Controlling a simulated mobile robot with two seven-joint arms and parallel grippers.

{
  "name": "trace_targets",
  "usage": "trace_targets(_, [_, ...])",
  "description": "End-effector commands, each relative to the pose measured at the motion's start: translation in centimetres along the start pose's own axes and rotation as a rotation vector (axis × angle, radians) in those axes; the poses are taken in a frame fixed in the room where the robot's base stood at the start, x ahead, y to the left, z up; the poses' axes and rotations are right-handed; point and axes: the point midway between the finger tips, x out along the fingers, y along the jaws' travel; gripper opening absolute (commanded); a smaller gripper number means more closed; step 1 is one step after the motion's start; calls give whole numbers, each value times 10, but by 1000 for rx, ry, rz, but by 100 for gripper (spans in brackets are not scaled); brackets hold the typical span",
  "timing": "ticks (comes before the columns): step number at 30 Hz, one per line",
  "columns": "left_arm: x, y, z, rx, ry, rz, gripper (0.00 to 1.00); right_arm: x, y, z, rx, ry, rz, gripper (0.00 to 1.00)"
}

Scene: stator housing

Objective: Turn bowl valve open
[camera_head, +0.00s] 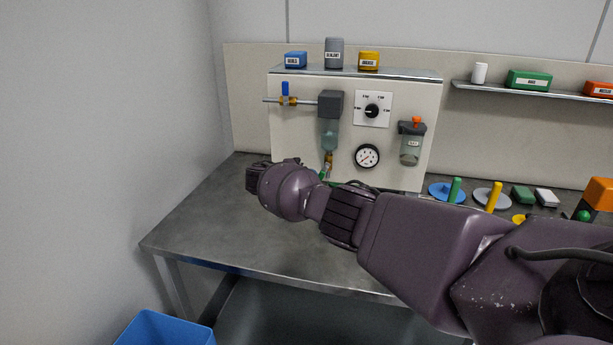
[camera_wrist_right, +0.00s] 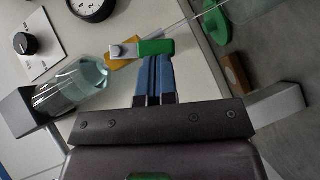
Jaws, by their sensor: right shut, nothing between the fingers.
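The bowl valve is a small brass-yellow body (camera_wrist_right: 124,65) below a clear bowl (camera_wrist_right: 72,84), with a green lever (camera_wrist_right: 157,47) on a grey pivot. In the wrist view the lever points right, away from the pivot, across the bowl's axis. In the head view the bowl (camera_head: 329,135) hangs from a dark grey block on the panel, with the valve (camera_head: 328,159) beneath it. My right gripper (camera_wrist_right: 155,60) is shut and empty; its blue fingertips are at the lever's near edge. I cannot tell whether they touch. My left gripper is not in view.
The panel (camera_head: 300,130) also carries a blue-handled valve (camera_head: 285,89), a black knob (camera_head: 372,110), a gauge (camera_head: 367,156) and a second bowl unit (camera_head: 411,143). Several coloured parts lie at the right of the table. The left tabletop (camera_head: 205,215) is clear. A blue bin (camera_head: 165,330) stands below.

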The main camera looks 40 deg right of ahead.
Motion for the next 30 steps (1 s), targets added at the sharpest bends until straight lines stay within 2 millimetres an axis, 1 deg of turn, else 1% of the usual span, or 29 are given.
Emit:
trace_targets(1, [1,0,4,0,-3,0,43,3,-2,1,-26,-2,29,0])
trace_targets(5, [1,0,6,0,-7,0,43,6,-3,4,-78,0,83,0])
trace_targets(19, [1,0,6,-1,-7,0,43,14,-7,11,-73,0,76,0])
trace_targets(30, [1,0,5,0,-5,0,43,15,-9,13,-74,-1,74,0])
